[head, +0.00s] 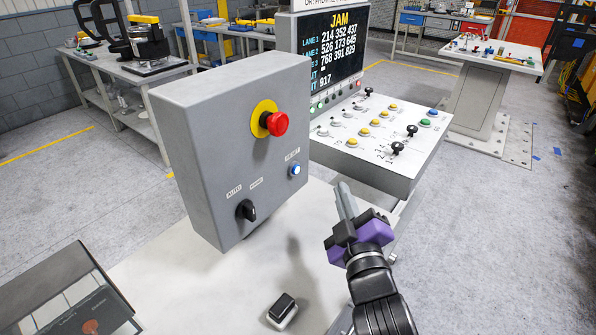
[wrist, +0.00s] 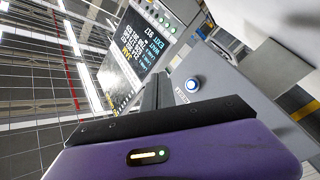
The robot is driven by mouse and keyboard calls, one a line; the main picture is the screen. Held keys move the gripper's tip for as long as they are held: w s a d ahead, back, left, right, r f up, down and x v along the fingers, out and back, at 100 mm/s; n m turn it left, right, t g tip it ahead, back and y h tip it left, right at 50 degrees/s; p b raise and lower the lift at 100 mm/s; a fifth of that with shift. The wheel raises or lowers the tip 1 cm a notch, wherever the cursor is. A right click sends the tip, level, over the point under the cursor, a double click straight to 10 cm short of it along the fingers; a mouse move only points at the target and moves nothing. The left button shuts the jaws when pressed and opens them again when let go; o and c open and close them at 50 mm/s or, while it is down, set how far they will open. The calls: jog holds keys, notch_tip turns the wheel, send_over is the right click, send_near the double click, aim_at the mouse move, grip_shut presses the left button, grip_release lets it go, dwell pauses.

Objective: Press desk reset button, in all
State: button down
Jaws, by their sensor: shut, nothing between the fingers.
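The reset button (head: 295,169) is a small round button, blue-rimmed with a bright white centre, on the front of a grey control box (head: 205,135) in the head view. A label above it appears to read RESET. It also shows in the wrist view (wrist: 192,84), just right of the fingertips. My gripper (head: 344,186), with grey fingers and a purple body, is shut and empty. In the head view it is to the right of the box and lower than the button. The fingers (wrist: 158,77) look apart from the button in the wrist view.
The box also carries a red emergency stop (head: 274,123) and a black AUTO selector (head: 246,210). Behind stands a console (head: 365,170) with buttons, joysticks and a screen (head: 334,45) reading JAM. A small black-topped block (head: 283,309) lies on the white desk (head: 200,295).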

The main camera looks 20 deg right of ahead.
jog(key=w+a+b, duration=0.3)
jog(key=w+a, duration=0.1)
jog(key=w, duration=0.2)
jog(key=shift+w+a, duration=0.15)
jog(key=shift+a, duration=0.15)
jog(key=shift+w, duration=0.1)
dwell(1.8)
jog(key=shift+w+a+b, duration=0.25)
jog(key=shift+b, duration=0.05)
jog(key=shift+w+a, duration=0.3)
jog(key=shift+w, duration=0.1)
dwell(0.8)
dwell(0.4)
jog(key=shift+s+d, duration=0.55)
jog(key=shift+s, duration=0.2)
jog(key=shift+p, duration=0.35)
jog(key=s+d+p, duration=0.1)
jog(key=s, duration=0.1)
jog(key=s+d+p, duration=0.1)
jog(key=s+d, duration=0.1)
